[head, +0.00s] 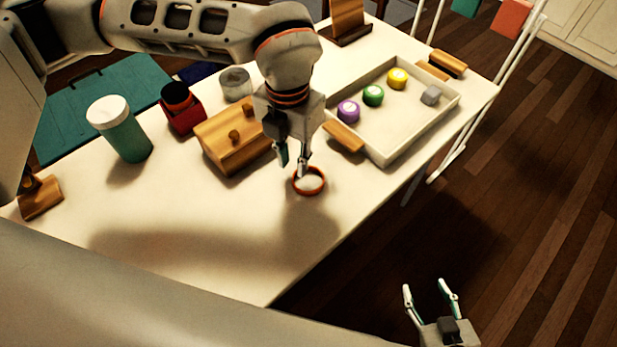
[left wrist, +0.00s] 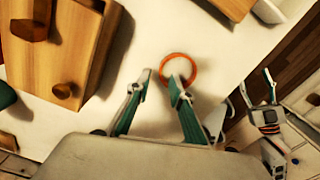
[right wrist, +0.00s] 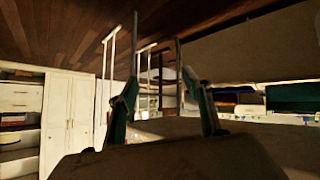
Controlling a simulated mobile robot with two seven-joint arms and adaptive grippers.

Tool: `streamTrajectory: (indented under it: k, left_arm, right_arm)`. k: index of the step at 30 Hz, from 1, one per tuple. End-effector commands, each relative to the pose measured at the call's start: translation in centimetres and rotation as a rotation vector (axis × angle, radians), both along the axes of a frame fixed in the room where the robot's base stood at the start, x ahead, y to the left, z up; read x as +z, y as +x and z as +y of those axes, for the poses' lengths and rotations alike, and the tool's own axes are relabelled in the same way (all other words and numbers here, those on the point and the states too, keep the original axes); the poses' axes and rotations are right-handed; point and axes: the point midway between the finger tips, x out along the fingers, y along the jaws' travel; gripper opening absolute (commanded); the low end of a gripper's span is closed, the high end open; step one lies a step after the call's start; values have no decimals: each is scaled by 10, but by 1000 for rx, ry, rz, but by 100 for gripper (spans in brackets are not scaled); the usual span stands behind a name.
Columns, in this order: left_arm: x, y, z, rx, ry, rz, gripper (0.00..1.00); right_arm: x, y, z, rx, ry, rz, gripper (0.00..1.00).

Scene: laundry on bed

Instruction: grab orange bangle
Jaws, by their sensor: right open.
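The orange bangle (head: 325,182) lies on the white table near its front edge. It shows as a ring in the left wrist view (left wrist: 181,54). My left gripper (head: 291,166) points down at the bangle's left side, its fingers apart. In the left wrist view its right fingertip overlaps the ring and its left fingertip is outside, left of it. I cannot tell whether either finger touches it. Nothing shows held between the fingers. My right gripper (head: 427,286) is open and empty, away from the table over the dark floor.
A wooden box with knobs (head: 232,137) stands close left of my left gripper. A white tray (head: 412,138) with coloured round pieces and wooden handles lies to the right. A green cup (head: 126,139) and a red object (head: 183,115) stand left. The table's front left is clear.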

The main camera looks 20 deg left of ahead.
Motion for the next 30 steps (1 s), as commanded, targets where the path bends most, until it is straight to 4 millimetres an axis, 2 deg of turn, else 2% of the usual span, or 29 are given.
streamTrajectory:
  k: [1, 3, 7, 13, 14, 16, 30]
  left_arm:
    - [-12, 0, -1, -1, 0, 8, 21]
    - [-23, 1, -2, -1, 0, 7, 21]
    - [-35, 1, -2, -1, -1, 5, 21]
    - [-34, 2, -2, -1, -2, 1, 21]
    - [-34, 2, -2, -1, -2, 1, 19]
    - [-34, 2, -2, -1, -2, 2, 1]
    - [-29, 2, -2, -1, -1, -1, 0]
  right_arm:
    - [-3, -1, 1, 1, 2, 3, 50]
    - [-4, 0, 2, 3, 3, 1, 50]
    - [0, 6, 4, 5, 6, -11, 50]
    - [8, 12, 5, 6, 9, -28, 50]
    - [8, 11, 5, 7, 10, -28, 50]
    - [7, 10, 5, 5, 9, -25, 50]
    - [1, 3, 5, 6, 8, -8, 50]
